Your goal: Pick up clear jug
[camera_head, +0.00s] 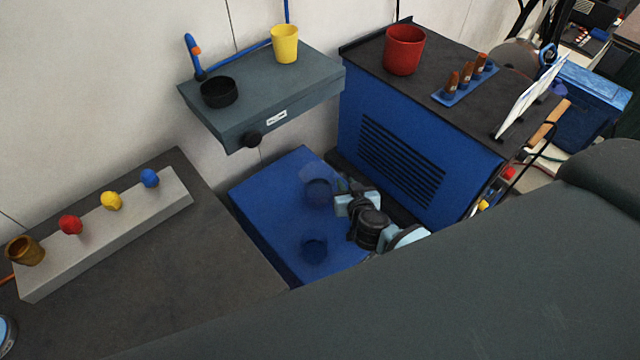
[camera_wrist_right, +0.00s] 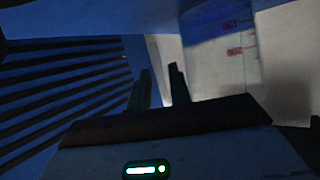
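The clear jug (camera_head: 318,188) stands on the blue surface in the gap between the grey bench and the blue cabinet. It is see-through and hard to make out against the blue. In the right wrist view the jug (camera_wrist_right: 222,50) shows at the upper right, with red markings on its side. My right gripper (camera_head: 343,190) is just to the right of the jug in the head view. In the right wrist view its two dark fingers (camera_wrist_right: 160,80) stand apart with nothing between them, and the jug lies to their right. My left gripper is not in view.
The slatted blue cabinet (camera_head: 400,150) stands close on the right. A grey wall box (camera_head: 300,90) overhangs behind. The grey bench (camera_head: 215,265) is at left.

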